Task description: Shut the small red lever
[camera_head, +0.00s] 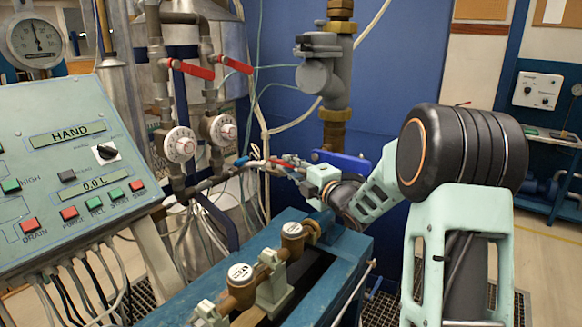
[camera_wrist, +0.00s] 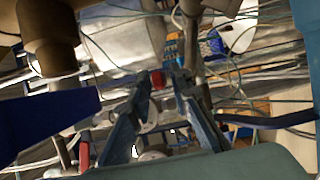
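A small red piece (camera_wrist: 157,79), which looks like the end of the small red lever, shows between my fingertips in the wrist view. My gripper (camera_wrist: 160,77) is open, with a finger on either side of that piece and a gap visible. Whether a finger touches it I cannot tell. In the head view my gripper (camera_head: 270,163) reaches left to the pipework below the two dials. Small red parts show there among the fingers and hoses, too small to tell apart. Two larger red levers (camera_head: 195,70) (camera_head: 235,65) sit higher on the vertical pipes.
A blue lever (camera_head: 340,160) is close behind my wrist and shows large at left in the wrist view (camera_wrist: 45,120). Thin hoses hang around the pipes. The green control panel (camera_head: 75,170) stands left; the blue bench with brass meters (camera_head: 240,285) lies below.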

